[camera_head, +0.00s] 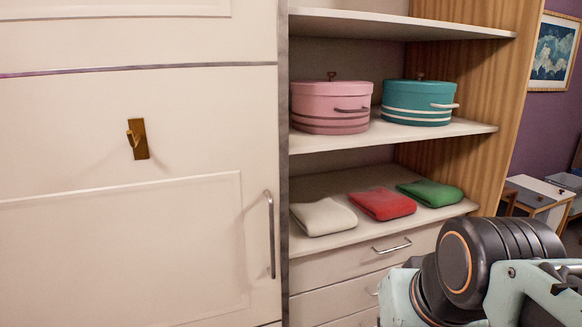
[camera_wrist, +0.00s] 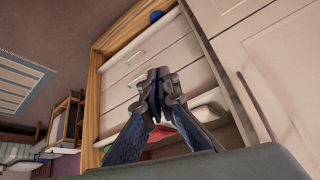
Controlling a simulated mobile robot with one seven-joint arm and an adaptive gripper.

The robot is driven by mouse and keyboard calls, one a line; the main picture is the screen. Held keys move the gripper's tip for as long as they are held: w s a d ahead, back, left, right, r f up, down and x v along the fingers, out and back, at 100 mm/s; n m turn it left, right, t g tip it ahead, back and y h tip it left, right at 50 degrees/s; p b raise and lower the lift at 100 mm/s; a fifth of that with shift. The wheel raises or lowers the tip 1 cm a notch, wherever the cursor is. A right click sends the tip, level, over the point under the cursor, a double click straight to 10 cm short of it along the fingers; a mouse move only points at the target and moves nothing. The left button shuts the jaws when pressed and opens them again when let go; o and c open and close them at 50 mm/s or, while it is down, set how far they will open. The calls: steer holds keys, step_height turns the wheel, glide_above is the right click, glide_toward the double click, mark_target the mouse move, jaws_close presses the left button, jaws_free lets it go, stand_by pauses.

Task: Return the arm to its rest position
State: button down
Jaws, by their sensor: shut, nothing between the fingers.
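My gripper (camera_wrist: 157,76) is shut and empty in the wrist view, its two fingertips together. Behind it are the pale drawer fronts (camera_wrist: 138,58) of the wardrobe. My arm fills the lower right of the head view, in front of the drawers; the gripper itself is not seen there. It appears apart from all things.
The head view shows a pink box (camera_head: 331,106) and a teal box (camera_head: 418,102) on one shelf. White (camera_head: 323,216), red (camera_head: 382,204) and green (camera_head: 430,192) folded cloths lie below. A closed door (camera_head: 120,240) with a hook (camera_head: 138,139) stands left.

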step_height(320, 180, up, 15)
steer(key=s+a+p, duration=0.1)
steer(key=p, duration=1.5)
steer(key=shift+s+n+g, duration=0.25)
steer(key=shift+n+g, duration=0.05)
steer(key=shift+n, duration=0.1)
steer(key=shift+a+f, duration=0.1)
